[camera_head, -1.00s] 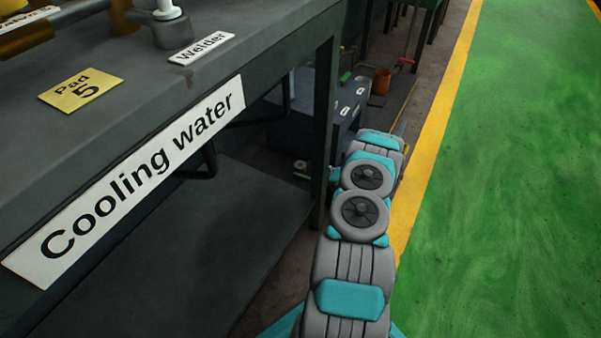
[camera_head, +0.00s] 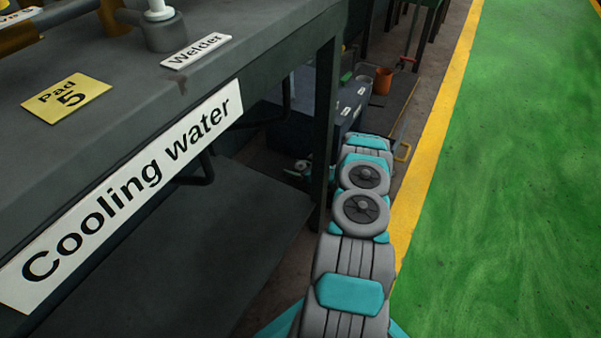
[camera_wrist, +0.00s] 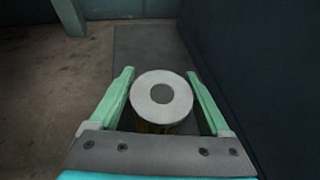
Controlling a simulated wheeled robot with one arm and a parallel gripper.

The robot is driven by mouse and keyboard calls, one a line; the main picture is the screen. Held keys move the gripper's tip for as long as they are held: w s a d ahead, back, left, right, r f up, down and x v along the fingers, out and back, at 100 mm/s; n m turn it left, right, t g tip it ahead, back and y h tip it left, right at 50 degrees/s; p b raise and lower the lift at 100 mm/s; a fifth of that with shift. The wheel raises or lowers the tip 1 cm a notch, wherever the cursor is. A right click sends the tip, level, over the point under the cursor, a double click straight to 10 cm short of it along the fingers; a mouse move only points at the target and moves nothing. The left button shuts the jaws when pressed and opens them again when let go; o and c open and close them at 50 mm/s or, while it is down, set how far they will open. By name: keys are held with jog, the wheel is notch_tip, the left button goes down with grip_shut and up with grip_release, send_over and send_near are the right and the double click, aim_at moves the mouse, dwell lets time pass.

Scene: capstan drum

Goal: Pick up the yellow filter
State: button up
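In the wrist view a round cylinder with a pale ring-shaped top and a dark centre hole, the filter (camera_wrist: 148,91), stands between the fingers of my gripper (camera_wrist: 159,73). A bit of its yellowish side shows below the ring; the rest is hidden. My gripper is open, with one green finger on each side of the filter. Narrow gaps seem to show on both sides; I cannot tell how deep the fingers reach. In the head view my gripper (camera_head: 300,170) shows only partly, low beside the bench leg, and I cannot make out the filter clearly there.
A bench (camera_head: 325,110) with a "Cooling water" label (camera_head: 130,190) stands left of my arm, with a lower shelf (camera_head: 190,250). A dark blue box (camera_head: 345,105) and an orange bucket (camera_head: 382,81) are beyond. The green floor (camera_head: 510,170) at right is clear.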

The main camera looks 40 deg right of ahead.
grip_shut()
dwell(0.4)
jog(key=shift+r, duration=0.15)
